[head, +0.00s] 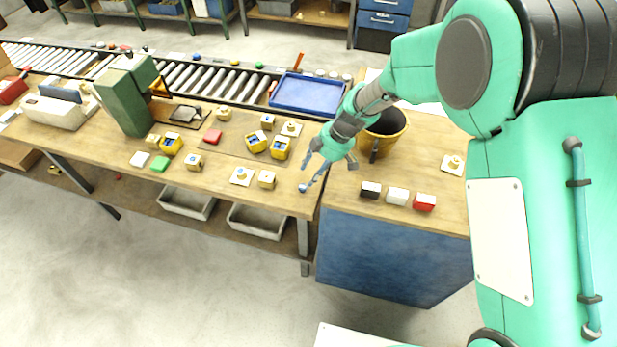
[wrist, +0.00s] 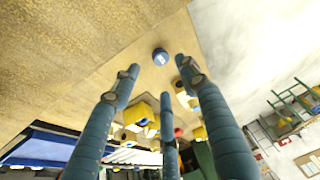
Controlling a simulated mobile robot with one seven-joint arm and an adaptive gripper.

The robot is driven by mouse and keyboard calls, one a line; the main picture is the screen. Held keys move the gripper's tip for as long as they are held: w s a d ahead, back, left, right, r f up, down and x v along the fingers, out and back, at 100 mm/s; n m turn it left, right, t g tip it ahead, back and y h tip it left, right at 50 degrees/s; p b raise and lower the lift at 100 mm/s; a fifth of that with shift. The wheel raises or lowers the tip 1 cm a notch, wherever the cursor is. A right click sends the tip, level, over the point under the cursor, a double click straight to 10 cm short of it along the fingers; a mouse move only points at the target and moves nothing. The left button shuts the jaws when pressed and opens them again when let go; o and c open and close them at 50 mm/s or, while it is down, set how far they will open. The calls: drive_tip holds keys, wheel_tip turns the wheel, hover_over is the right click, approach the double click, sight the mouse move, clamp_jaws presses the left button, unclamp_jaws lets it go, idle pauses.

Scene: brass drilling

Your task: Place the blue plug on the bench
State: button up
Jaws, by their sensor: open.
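The blue plug (wrist: 160,57) is a small round blue piece with a pale mark on top. In the wrist view it appears to rest on the wooden bench (wrist: 110,75), near its edge, beyond and between my fingertips. In the head view the plug (head: 302,188) shows at the bench's front right corner, just by a fingertip. My gripper (head: 308,173) is open, with its fingers spread over that corner. In the wrist view the gripper (wrist: 156,70) has nothing clasped. Whether a finger touches the plug I cannot tell.
A blue tray (head: 307,94) lies at the back. A yellow-rimmed bucket (head: 384,134) and black, white and red blocks (head: 397,196) are on the cabinet to the right. A green press (head: 128,95) stands left.

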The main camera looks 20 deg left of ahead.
drive_tip(key=shift+v, duration=2)
drive_tip(key=shift+d+r, duration=0.1)
drive_tip(key=s+d+r+m+t, duration=0.1)
drive_tip(key=s+d+r+m, duration=0.2)
drive_tip(key=d+r, duration=0.35)
drive_tip(key=s+d+r+m+t+h, duration=0.1)
drive_tip(key=s+d+r+m, duration=0.15)
drive_tip(key=d+r, duration=0.45)
drive_tip(key=s+d+r+m+t, duration=0.15)
drive_tip(key=d+r+m, duration=0.3)
drive_tip(key=r, duration=0.45)
drive_tip(key=s+d+r+m+t+h, duration=0.1)
drive_tip(key=s+d+r+m, duration=0.2)
drive_tip(key=s+d+m, duration=0.2)
drive_tip(key=s+d+r+m+t+h, duration=0.2)
drive_tip(key=s+d+r+m, duration=0.2)
drive_tip(key=s+d, duration=0.8)
drive_tip(key=s+m, duration=0.1)
drive_tip(key=s, duration=0.2)
drive_tip(key=shift+r, duration=0.35)
drive_tip(key=shift+o, duration=0.3)
